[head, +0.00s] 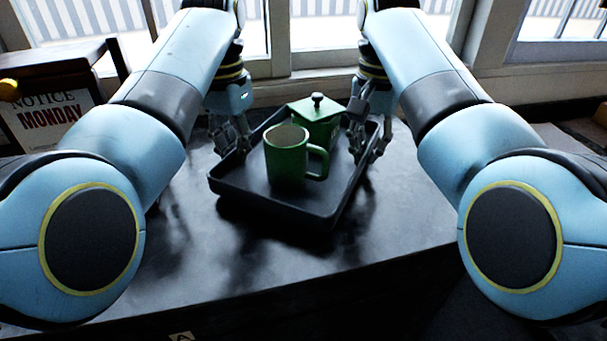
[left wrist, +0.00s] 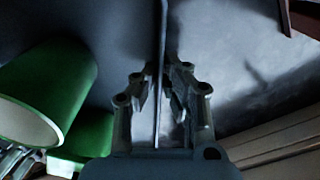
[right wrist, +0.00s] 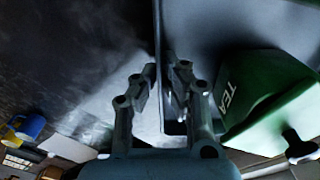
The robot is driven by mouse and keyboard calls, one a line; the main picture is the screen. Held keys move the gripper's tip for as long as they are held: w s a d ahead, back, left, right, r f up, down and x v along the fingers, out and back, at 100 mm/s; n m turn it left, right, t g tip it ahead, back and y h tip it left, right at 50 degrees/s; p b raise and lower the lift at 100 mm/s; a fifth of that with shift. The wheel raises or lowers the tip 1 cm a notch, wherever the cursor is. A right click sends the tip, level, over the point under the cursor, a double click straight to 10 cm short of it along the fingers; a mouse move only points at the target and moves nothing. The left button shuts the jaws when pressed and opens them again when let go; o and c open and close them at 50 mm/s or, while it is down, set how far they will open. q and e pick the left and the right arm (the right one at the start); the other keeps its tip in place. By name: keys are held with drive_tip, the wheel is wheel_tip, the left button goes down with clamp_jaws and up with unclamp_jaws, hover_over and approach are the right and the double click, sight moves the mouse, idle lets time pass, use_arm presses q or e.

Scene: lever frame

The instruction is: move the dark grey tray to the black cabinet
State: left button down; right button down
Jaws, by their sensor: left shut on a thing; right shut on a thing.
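The dark grey tray (head: 280,205) is in the middle of the head view, over or on the dark table; I cannot tell whether it touches. It carries a green mug (head: 287,158) and a green canister (head: 318,124) with a black knob. My left gripper (head: 243,143) is shut on the tray's left wall, which runs between its fingers in the left wrist view (left wrist: 160,95). My right gripper (head: 371,150) is shut on the tray's right wall, also between its fingers in the right wrist view (right wrist: 160,90). The canister (right wrist: 262,100) reads "TEA" there. I cannot identify the black cabinet.
The dark table top (head: 400,225) is bare around the tray. A notice sign reading "MONDAY" (head: 50,118) stands at the left by a dark piece of furniture. Windows are behind. A blue and yellow mug (right wrist: 27,127) shows in the right wrist view.

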use_arm(q)
drive_tip(key=shift+w+f+b, duration=0.1)
drive_tip(key=shift+f+b, duration=0.4)
drive_tip(key=shift+f, duration=0.2)
use_arm(e)
drive_tip(key=shift+w+f, duration=0.1)
drive_tip(key=shift+f, duration=0.65)
use_arm(q)
drive_tip(key=c, duration=1.5)
unclamp_jaws()
drive_tip(key=shift+r, duration=0.1)
use_arm(e)
drive_tip(key=c, duration=1.5)
unclamp_jaws()
drive_tip(key=shift+r, duration=0.1)
